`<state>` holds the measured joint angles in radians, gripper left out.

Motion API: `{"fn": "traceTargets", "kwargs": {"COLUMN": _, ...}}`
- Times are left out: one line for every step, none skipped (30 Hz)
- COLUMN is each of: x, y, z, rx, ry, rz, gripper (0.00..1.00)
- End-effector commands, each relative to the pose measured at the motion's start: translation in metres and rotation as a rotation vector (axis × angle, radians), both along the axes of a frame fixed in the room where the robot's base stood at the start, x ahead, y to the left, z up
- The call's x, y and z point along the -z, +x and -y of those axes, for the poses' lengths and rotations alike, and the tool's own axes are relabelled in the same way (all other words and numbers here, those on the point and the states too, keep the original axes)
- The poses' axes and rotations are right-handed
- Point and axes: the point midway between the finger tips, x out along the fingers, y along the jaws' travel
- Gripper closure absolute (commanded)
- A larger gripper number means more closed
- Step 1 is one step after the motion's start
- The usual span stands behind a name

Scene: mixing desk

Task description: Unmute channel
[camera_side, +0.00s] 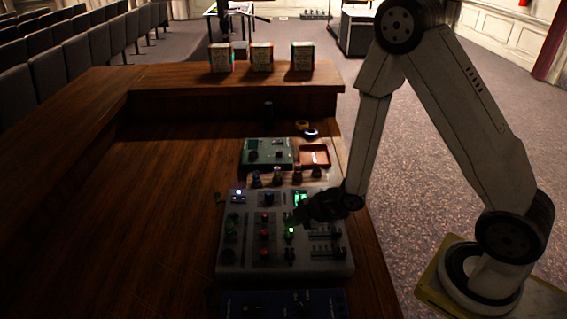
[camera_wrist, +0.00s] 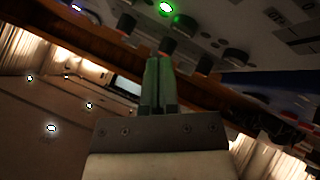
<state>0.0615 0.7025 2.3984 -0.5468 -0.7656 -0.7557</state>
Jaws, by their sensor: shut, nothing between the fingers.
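The grey mixing desk (camera_side: 236,258) sits on the wooden table in the side view, with rows of red, green and dark knobs and faders at its right. A white-blue light (camera_side: 238,194) is lit at its upper left, and green lights glow near its middle right. My gripper (camera_side: 305,211) is over the desk's right half, close to the green lights. In the wrist view my gripper's green fingers (camera_wrist: 160,70) are together and empty, pointing at the desk panel (camera_wrist: 215,18), near a red-topped knob (camera_wrist: 168,46) and below a lit green light (camera_wrist: 166,8). Contact cannot be told.
Behind the desk stand a green box (camera_side: 266,152) and a red tray (camera_side: 315,155), with several small knobs or plugs between. A blue unit (camera_side: 280,304) lies in front. Three small boxes (camera_side: 262,57) stand on the back ledge. The table's left side is clear.

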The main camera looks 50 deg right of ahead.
Motion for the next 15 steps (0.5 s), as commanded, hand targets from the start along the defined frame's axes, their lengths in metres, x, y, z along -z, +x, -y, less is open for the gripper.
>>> {"fn": "traceTargets", "kwargs": {"x": -0.004, "y": 0.000, "z": 0.000, "rx": 0.001, "ry": 0.001, "rz": 0.002, "gripper": 1.00}}
{"fn": "traceTargets", "kwargs": {"x": -0.006, "y": 0.000, "z": 0.000, "rx": 0.000, "ry": 0.001, "rz": 0.001, "gripper": 1.00}}
{"fn": "traceTargets", "kwargs": {"x": -0.009, "y": 0.000, "z": 0.000, "rx": 0.000, "ry": -0.001, "rz": 0.001, "gripper": 1.00}}
{"fn": "traceTargets", "kwargs": {"x": -0.011, "y": 0.000, "z": 0.000, "rx": 0.000, "ry": -0.001, "rz": 0.001, "gripper": 1.00}}
{"fn": "traceTargets", "kwargs": {"x": -0.013, "y": 0.000, "z": 0.000, "rx": -0.001, "ry": -0.001, "rz": 0.001, "gripper": 1.00}}
{"fn": "traceTargets", "kwargs": {"x": -0.016, "y": 0.000, "z": 0.000, "rx": -0.001, "ry": -0.001, "rz": 0.003, "gripper": 1.00}}
{"fn": "traceTargets", "kwargs": {"x": -0.019, "y": 0.000, "z": 0.000, "rx": 0.000, "ry": 0.000, "rz": 0.002, "gripper": 1.00}}
{"fn": "traceTargets", "kwargs": {"x": -0.020, "y": 0.000, "z": 0.000, "rx": 0.001, "ry": 0.001, "rz": 0.002, "gripper": 1.00}}
{"fn": "traceTargets", "kwargs": {"x": -0.023, "y": 0.000, "z": 0.000, "rx": 0.000, "ry": 0.000, "rz": 0.002, "gripper": 1.00}}
{"fn": "traceTargets", "kwargs": {"x": -0.026, "y": 0.000, "z": 0.000, "rx": 0.000, "ry": 0.000, "rz": 0.002, "gripper": 1.00}}
{"fn": "traceTargets", "kwargs": {"x": -0.028, "y": 0.000, "z": 0.000, "rx": -0.001, "ry": 0.000, "rz": 0.002, "gripper": 1.00}}
{"fn": "traceTargets", "kwargs": {"x": -0.030, "y": 0.000, "z": 0.000, "rx": -0.001, "ry": 0.000, "rz": 0.002, "gripper": 1.00}}
{"fn": "traceTargets", "kwargs": {"x": -0.032, "y": 0.000, "z": 0.000, "rx": -0.001, "ry": 0.001, "rz": 0.002, "gripper": 1.00}}
{"fn": "traceTargets", "kwargs": {"x": -0.034, "y": 0.000, "z": 0.000, "rx": -0.001, "ry": 0.000, "rz": 0.002, "gripper": 1.00}}
{"fn": "traceTargets", "kwargs": {"x": -0.037, "y": 0.000, "z": 0.000, "rx": -0.001, "ry": -0.001, "rz": 0.000, "gripper": 1.00}}
